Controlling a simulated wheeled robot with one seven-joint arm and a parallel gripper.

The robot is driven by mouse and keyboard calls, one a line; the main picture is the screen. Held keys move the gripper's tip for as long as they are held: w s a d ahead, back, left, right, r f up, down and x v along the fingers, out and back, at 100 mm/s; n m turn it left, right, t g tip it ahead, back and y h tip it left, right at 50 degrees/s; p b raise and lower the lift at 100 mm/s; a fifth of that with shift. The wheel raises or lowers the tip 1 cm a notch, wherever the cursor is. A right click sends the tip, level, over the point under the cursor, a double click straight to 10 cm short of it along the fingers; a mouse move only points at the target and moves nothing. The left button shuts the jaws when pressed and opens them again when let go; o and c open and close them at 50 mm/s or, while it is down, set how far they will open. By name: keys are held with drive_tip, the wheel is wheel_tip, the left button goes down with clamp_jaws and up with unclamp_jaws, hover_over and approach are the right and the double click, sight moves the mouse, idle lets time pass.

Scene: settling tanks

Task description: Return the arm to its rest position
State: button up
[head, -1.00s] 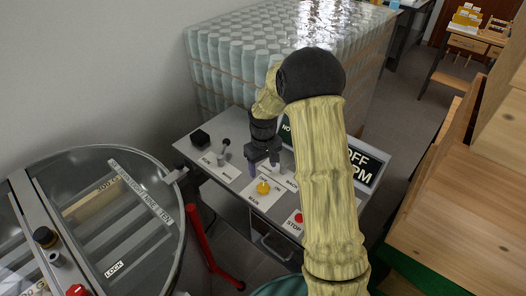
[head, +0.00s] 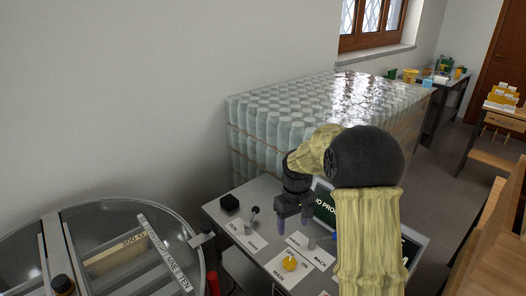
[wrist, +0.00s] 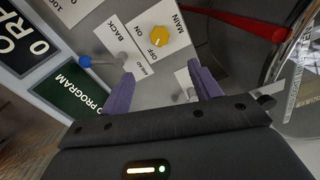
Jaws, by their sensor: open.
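My gripper (head: 294,221) is open and empty above the grey control panel (head: 240,226). Its two purple fingers stand apart in the wrist view (wrist: 162,76), with nothing between their tips. The yellow MAIN knob (head: 290,263) lies on the panel below the gripper and apart from it. The knob also shows in the wrist view (wrist: 160,36), beyond the fingertips, with ON and OFF labels. My bent arm reaches up from the lower right and over to the panel, and hides part of its right side.
A lever with a blue end (wrist: 84,61) and a black-tipped lever (head: 254,210) stick up from the panel. A wrapped stack of jars (head: 260,130) stands behind it. A round glass-lidded tank (head: 130,225) is at left, wooden furniture (head: 490,240) at right.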

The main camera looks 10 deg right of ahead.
drive_tip(key=s+r+m+t, duration=0.1)
drive_tip(key=s+m, duration=0.3)
drive_tip(key=s, duration=1.7)
drive_tip(key=shift+r+t, duration=0.2)
drive_tip(key=shift+t, duration=0.6)
